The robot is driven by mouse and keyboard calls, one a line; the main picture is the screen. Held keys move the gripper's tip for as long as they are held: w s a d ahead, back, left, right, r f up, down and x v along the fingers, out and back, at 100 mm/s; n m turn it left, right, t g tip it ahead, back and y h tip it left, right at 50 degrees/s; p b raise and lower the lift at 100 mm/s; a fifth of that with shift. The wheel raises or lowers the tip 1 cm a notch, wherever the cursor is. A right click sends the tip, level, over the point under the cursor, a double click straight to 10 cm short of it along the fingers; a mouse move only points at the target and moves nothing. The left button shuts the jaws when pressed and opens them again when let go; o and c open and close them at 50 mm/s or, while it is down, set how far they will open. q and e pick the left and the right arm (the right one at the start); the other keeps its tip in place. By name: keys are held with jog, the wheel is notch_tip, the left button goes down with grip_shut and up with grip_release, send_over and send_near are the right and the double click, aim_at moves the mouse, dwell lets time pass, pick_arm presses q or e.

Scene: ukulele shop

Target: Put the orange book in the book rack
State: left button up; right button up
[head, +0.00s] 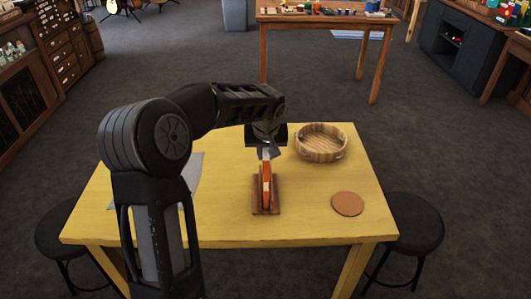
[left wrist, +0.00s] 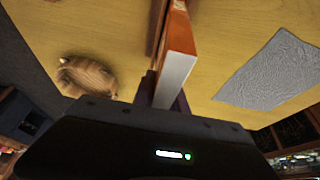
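The orange book (head: 266,184) stands upright in the small brown book rack (head: 265,209) near the middle of the yellow table. My left gripper (head: 268,152) is above it, with its fingers at the book's upper end. In the left wrist view the orange book (left wrist: 181,40) shows its pale page edge between the two dark fingers (left wrist: 164,94), which look closed against its sides. Part of the brown rack (left wrist: 160,28) shows beside the book there. My right gripper is not in view.
A round wooden basket (head: 321,143) stands at the table's back right, and a round brown coaster (head: 348,204) lies at the right. A grey cloth (head: 193,172) lies at the left, partly behind my arm. Black stools (head: 415,223) stand beside the yellow table (head: 300,222).

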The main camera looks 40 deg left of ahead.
pick_arm(q)
jog(key=o, duration=0.4)
jog(key=shift+o, duration=0.2)
jog(key=b+v, duration=0.1)
jog(key=v, duration=1.1)
jog(key=shift+r, duration=0.15)
